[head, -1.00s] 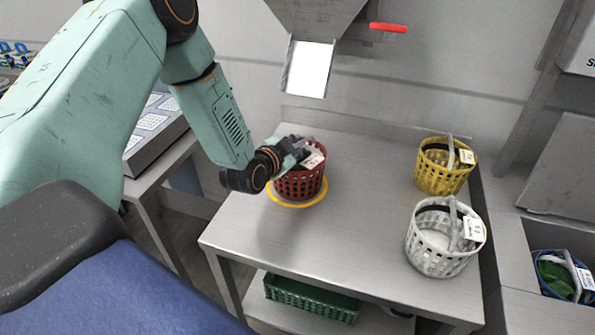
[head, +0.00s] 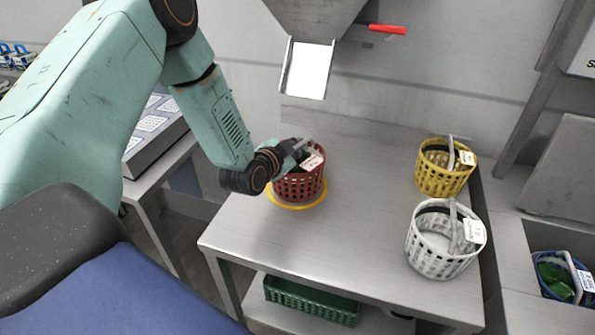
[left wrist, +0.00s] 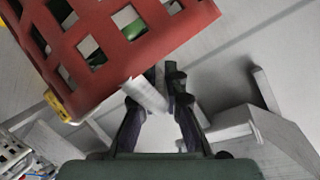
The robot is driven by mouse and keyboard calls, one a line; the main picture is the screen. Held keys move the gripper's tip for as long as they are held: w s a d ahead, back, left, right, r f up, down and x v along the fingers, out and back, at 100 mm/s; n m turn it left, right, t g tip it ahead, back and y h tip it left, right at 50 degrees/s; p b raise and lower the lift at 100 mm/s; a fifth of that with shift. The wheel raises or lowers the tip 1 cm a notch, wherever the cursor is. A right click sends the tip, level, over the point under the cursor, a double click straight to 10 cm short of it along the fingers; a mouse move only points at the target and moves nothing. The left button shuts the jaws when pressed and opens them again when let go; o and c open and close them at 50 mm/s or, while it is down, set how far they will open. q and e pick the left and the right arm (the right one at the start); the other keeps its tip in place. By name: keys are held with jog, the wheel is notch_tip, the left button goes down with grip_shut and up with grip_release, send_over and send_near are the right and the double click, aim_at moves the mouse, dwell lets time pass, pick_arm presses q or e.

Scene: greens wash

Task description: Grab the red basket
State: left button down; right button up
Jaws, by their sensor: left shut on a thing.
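The red basket (head: 301,187) with lattice walls and a white tag stands upright on the yellow ring (head: 296,207) on the steel table. My left gripper (head: 296,152) is at its upper left rim, shut on the grey handle. In the left wrist view the red basket (left wrist: 130,40) fills the upper left, and the fingers (left wrist: 160,92) close around the pale handle strip (left wrist: 146,94). Green bits show through the basket's holes in that view. My right gripper is in no view.
A yellow basket (head: 430,182) and a white basket (head: 424,258) stand on the table's right side. A metal chute (head: 287,72) with a red lever (head: 388,29) hangs above. A green crate (head: 310,300) sits on the shelf below. The table's middle is clear.

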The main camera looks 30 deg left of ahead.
pick_arm(q)
jog(key=shift+w+r, duration=0.1)
jog(key=shift+r, duration=0.15)
